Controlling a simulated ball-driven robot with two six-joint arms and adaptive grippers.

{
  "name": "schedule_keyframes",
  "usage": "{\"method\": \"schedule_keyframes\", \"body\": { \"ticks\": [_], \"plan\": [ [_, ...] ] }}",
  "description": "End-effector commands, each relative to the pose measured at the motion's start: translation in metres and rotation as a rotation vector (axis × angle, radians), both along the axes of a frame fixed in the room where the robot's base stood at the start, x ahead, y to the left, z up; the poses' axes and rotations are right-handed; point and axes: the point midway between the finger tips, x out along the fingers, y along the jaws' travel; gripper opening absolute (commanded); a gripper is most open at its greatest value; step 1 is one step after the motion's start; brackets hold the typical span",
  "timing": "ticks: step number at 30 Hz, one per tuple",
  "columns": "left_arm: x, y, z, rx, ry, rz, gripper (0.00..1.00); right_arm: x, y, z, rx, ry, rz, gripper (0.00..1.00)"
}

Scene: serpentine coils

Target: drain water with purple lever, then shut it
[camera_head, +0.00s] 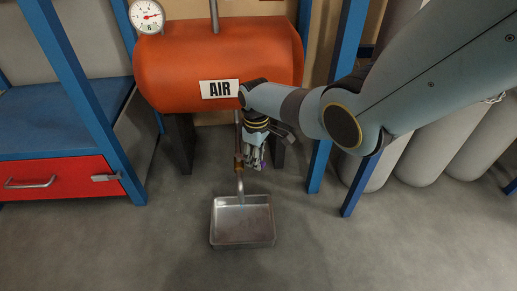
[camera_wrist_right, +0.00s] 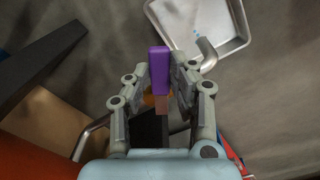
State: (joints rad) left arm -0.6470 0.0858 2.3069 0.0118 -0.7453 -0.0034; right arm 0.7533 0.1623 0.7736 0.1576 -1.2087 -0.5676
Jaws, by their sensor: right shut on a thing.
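The purple lever (camera_wrist_right: 160,75) stands between the two fingers of my right gripper (camera_wrist_right: 167,82), which is shut on it in the wrist view. In the head view, my right gripper (camera_head: 254,160) is beside the drain pipe (camera_head: 239,165) under the orange air tank (camera_head: 225,65) and hides the lever. The bent metal spout (camera_head: 240,188) points down over a shallow metal tray (camera_head: 243,241) on the floor. A pale bluish streak below the spout (camera_wrist_right: 207,53) looks like running water. My left gripper is out of view.
A pressure gauge (camera_head: 147,16) sits on top of the tank. A blue-framed bench (camera_head: 60,115) with a red drawer (camera_head: 60,178) stands at left. Blue posts (camera_head: 327,165) and grey cylinders (camera_head: 425,160) are at right. The floor around the tray is clear.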

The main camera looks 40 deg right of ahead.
Motion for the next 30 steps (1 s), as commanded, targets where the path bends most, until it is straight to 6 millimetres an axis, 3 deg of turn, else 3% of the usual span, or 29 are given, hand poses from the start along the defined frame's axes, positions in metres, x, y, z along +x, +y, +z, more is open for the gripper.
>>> {"method": "schedule_keyframes", "body": {
  "ticks": [3, 13, 30],
  "plan": [
    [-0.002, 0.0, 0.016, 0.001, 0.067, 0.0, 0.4, -0.002, 0.007, 0.004, 0.001, -0.002, -0.108, 0.0],
    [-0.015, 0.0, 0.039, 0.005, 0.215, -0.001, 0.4, -0.006, 0.027, 0.002, 0.002, 0.0, -0.421, 0.0],
    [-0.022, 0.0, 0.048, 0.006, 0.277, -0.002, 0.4, 0.0, 0.054, -0.001, 0.0, 0.002, -0.881, 0.0]
  ]
}}
